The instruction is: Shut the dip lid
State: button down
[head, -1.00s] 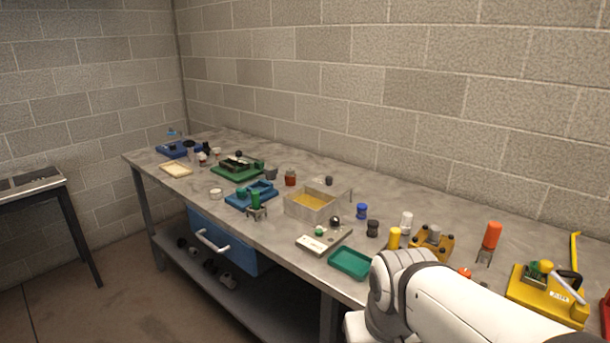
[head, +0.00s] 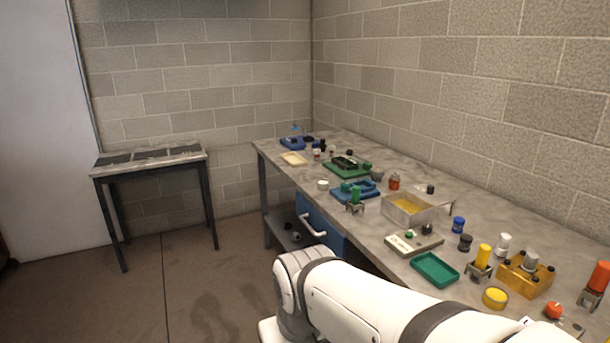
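An open grey metal box (head: 399,217) with a yellow inside stands mid-bench, near the back half of the worktop. It looks like the dip tank. A flat grey panel seems to lie behind and to the right of it, possibly its lid folded back, but it blends with the bench top and I cannot tell for sure. My white arm crosses the lower middle of the view. My gripper is out of the picture, and nothing shows whether it holds something.
The long grey bench (head: 478,208) holds a green tray (head: 435,270), a beige switch plate, a yellow block (head: 526,278), blue and green fixtures, and small coloured knobs. A blue drawer (head: 322,226) hangs beneath. A side table (head: 150,157) stands left; floor between is clear.

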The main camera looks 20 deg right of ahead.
aim_at(429, 193)
jog(key=u, duration=0.85)
jog(key=i, duration=2.2)
jog(key=z, duration=3.35)
jog(key=i, duration=1.15)
